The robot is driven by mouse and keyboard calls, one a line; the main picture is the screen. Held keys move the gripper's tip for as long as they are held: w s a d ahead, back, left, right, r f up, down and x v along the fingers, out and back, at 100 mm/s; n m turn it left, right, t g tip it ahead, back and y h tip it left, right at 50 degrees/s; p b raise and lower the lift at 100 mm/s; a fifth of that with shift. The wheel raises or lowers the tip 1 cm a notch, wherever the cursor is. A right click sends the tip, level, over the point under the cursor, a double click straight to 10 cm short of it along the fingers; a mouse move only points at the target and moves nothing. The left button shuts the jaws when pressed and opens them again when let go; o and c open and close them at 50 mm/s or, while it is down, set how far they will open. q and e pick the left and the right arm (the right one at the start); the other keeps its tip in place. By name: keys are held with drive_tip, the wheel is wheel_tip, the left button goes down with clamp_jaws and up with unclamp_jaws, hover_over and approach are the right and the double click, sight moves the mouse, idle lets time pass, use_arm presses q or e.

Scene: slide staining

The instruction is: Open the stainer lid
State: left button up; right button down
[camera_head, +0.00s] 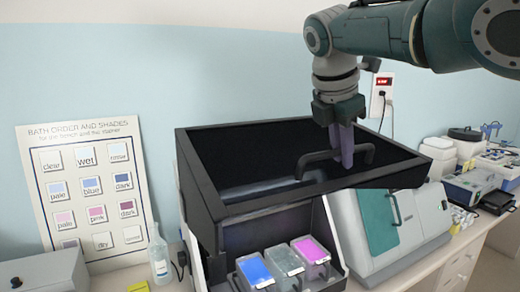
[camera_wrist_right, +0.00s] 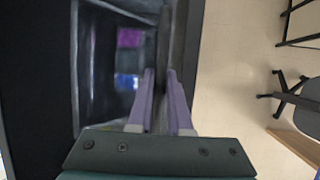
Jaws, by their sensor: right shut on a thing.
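The stainer's dark lid (camera_head: 205,190) is a black-framed panel with a see-through, glossy middle. It sits tilted above the stainer's front, and the baths show below its front edge. A dark bar handle (camera_head: 318,157) stands on the lid. My right gripper (camera_head: 345,155) comes down from above with its purple fingers shut on the handle. In the right wrist view, the two purple fingers of my right gripper (camera_wrist_right: 160,88) lie either side of a dark bar, with blurred pink and blue patches beyond. My left gripper is in neither view.
Blue (camera_head: 254,271), clear and pink (camera_head: 311,250) baths stand at the stainer's front. A teal-doored grey machine (camera_head: 390,225) stands close on the right. A clear bottle (camera_head: 158,255) and a bath-order chart (camera_head: 88,190) are on the left. A chair (camera_wrist_right: 300,88) shows beyond the bench.

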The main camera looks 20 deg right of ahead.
drive_tip(key=c, duration=1.1)
unclamp_jaws()
drive_tip(key=shift+w, duration=0.1)
drive_tip(key=shift+a+r, duration=0.15)
drive_tip(key=shift+r, duration=0.3)
drive_tip(key=b+v, duration=0.4)
drive_tip(key=v, duration=0.5)
